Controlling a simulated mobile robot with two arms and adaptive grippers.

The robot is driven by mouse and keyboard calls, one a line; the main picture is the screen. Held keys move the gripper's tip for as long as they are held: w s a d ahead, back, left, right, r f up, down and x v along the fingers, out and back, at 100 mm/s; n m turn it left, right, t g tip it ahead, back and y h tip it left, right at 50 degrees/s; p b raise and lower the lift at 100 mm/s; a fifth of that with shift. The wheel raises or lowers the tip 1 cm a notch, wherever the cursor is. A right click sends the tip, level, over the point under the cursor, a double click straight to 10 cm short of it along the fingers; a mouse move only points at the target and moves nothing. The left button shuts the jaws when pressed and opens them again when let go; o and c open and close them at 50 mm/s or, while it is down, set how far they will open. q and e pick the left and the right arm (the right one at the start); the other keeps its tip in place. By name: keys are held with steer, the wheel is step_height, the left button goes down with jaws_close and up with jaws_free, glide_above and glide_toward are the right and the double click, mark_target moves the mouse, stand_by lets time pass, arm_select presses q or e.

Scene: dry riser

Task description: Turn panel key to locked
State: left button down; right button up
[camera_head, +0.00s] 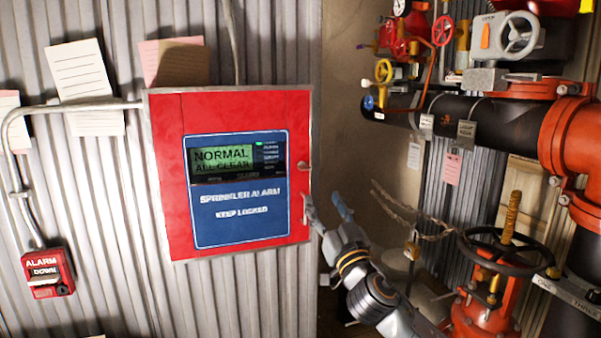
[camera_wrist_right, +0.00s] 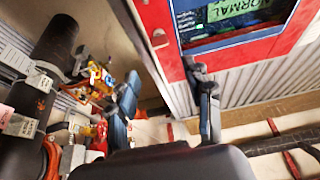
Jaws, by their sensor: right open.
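The red sprinkler alarm panel (camera_head: 170,220) is shut on the corrugated wall, with a blue face and a lit green screen reading "NORMAL ALL CLEAR". A small metal key or lock (camera_head: 303,166) sits at its right edge; its turn position is too small to tell. In the right wrist view, a small brass-coloured piece (camera_wrist_right: 158,40) shows on the panel's edge (camera_wrist_right: 161,18). My right gripper (camera_head: 326,207) is open and empty, just below the key at the panel's lower right edge. Its two fingers also show apart in the wrist view (camera_wrist_right: 166,98). My left gripper is not in view.
Red and black pipes (camera_head: 505,125) with valves fill the right side. A black handwheel (camera_head: 505,252) stands at lower right, near my right arm. A red alarm pull box (camera_head: 47,272) and conduit (camera_head: 80,106) are at left.

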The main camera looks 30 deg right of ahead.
mark_target(307, 168)
steer(key=p+x, duration=0.2)
steer(key=x, duration=0.9)
steer(key=shift+p, duration=0.4)
steer(key=shift+w+r, duration=0.1)
steer(key=shift+w, duration=0.45)
jaws_close()
